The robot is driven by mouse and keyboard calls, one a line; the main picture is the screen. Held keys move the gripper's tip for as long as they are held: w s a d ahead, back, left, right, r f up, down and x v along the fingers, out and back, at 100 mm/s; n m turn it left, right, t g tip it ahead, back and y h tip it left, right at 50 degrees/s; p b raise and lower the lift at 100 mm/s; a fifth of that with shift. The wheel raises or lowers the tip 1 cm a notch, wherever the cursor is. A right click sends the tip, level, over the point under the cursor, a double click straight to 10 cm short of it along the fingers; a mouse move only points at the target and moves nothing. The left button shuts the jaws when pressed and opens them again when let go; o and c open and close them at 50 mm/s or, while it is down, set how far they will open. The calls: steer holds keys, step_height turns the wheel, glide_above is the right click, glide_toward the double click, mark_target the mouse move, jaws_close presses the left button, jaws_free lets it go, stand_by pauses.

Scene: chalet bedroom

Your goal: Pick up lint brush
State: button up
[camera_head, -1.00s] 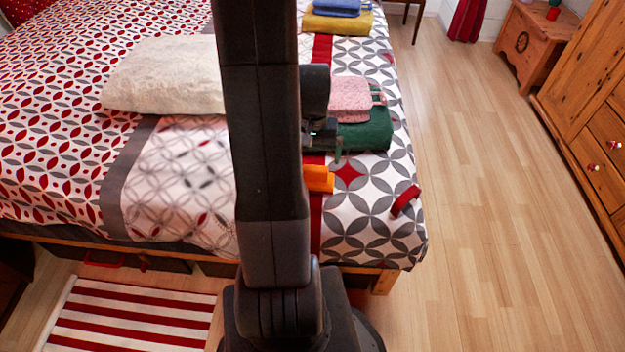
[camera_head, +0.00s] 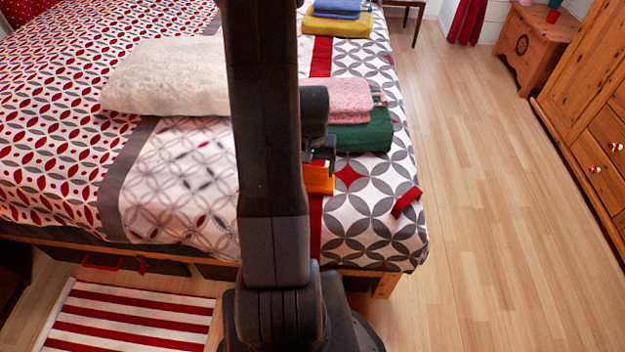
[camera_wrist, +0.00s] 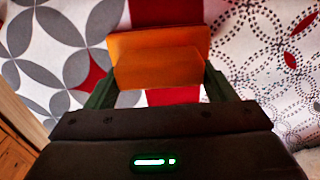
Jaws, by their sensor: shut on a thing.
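An orange, flat-faced object, which I take to be the lint brush (camera_head: 320,180), is on the bed by the red stripe, just right of my arm. It also shows in the wrist view (camera_wrist: 158,68), with a broad front block and a wider part behind it. My gripper (camera_wrist: 160,82) is shut on it, one dark green finger at each side. In the head view my gripper (camera_head: 322,160) is partly hidden behind my arm. I cannot tell whether the brush touches the bedspread.
A pink folded towel (camera_head: 350,98) lies on a green one (camera_head: 365,136) just behind my gripper. A red strap-like thing (camera_head: 407,201) lies at the bed's right edge. A cream pillow (camera_head: 165,78) lies left. The wooden floor (camera_head: 490,210) on the right is clear.

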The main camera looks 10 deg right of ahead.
mark_target(312, 167)
step_height(312, 167, up, 10)
steer(key=shift+r+p, duration=0.1)
steer(key=shift+p, duration=0.9)
steer(key=o, duration=0.5)
steer(key=shift+c, duration=0.2)
steer(key=c, duration=0.3)
